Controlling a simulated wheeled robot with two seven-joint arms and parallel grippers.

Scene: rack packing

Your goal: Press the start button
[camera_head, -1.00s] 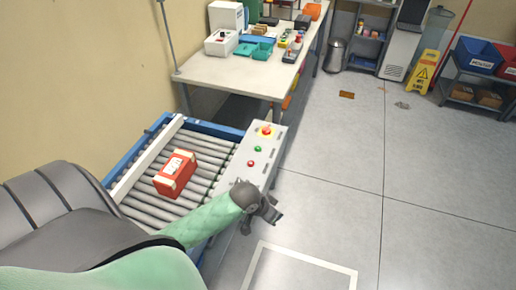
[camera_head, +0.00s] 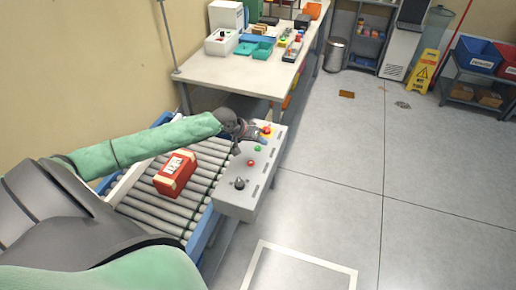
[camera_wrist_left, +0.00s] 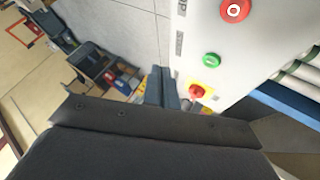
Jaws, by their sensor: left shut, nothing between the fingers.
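The green start button (camera_head: 257,149) sits on the grey control panel (camera_head: 229,204) at the side of the roller conveyor. It shows uncovered in the left wrist view (camera_wrist_left: 212,60), between a red button (camera_wrist_left: 235,10) and a red emergency stop (camera_wrist_left: 197,91) on a yellow base. My left gripper (camera_head: 255,134) is over the far end of the panel, close to the emergency stop. Its fingers (camera_wrist_left: 166,88) are shut and empty, beside the emergency stop in the wrist view. I cannot tell whether they touch anything. My right gripper is not in view.
A red box (camera_head: 175,173) lies on the conveyor rollers (camera_head: 150,212). A black knob (camera_head: 240,183) stands on the panel's near end. A white workbench (camera_head: 215,72) with several items stands beyond.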

